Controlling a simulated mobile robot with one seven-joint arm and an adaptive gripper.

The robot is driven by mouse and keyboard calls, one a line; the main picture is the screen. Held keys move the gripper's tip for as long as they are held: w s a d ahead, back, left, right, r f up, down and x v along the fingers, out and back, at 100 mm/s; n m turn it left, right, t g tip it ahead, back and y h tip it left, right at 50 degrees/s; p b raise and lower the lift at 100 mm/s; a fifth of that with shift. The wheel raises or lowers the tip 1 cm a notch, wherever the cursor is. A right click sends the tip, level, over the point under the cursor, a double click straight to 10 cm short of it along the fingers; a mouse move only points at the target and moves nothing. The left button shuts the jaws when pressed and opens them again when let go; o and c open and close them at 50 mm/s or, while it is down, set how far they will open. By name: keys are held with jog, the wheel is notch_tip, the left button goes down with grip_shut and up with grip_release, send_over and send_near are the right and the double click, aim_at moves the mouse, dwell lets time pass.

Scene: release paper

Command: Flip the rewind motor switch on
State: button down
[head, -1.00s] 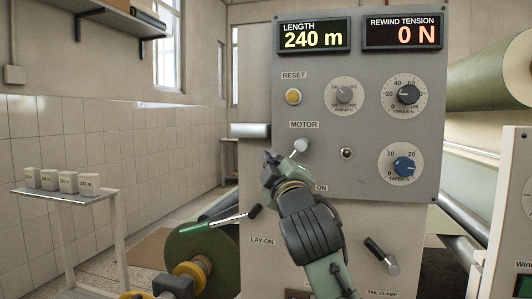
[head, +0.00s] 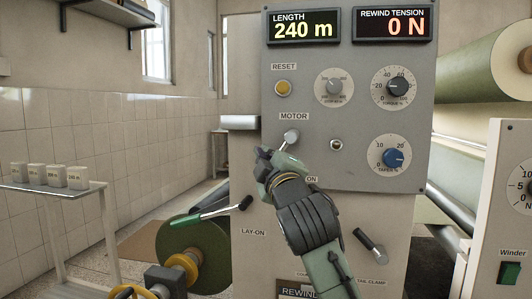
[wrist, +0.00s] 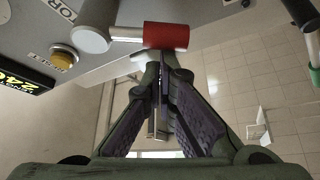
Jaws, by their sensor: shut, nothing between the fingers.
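The rewind motor switch (head: 291,137) is on the grey panel below the MOTOR label (head: 293,116). In the head view its pale round base and part of its shaft show; its outer end is hidden by my gripper. In the wrist view the switch (wrist: 90,36) is a grey hub with a short shaft and a red sleeve (wrist: 166,36). My gripper (head: 264,156) is shut and empty, at the lower left of the switch. In the wrist view its fingertips (wrist: 163,58) are at the red sleeve's edge; I cannot tell if they touch. The ON label (head: 312,180) is beside my gripper.
A yellow reset button (head: 284,88), dials and a small toggle (head: 336,145) share the panel. The green-handled lay-on lever (head: 212,212) is below left, the tail clamp lever (head: 369,243) below right.

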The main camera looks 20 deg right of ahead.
jog(key=shift+d+f+n, duration=0.1)
jog(key=shift+d+n, duration=0.05)
jog(key=shift+n, duration=0.15)
jog(key=s+d+f+n+g+p, duration=0.2)
jog(key=s+d+n+g+p, duration=0.1)
jog(key=n, duration=0.7)
jog(key=d+g+p, duration=0.1)
jog(key=g+p, duration=0.1)
jog(key=g, duration=0.1)
jog(key=shift+s+d+y, duration=0.15)
jog(key=shift+d+y, duration=0.2)
jog(key=shift+y, duration=0.05)
jog(key=shift+d, duration=0.1)
dwell(0.3)
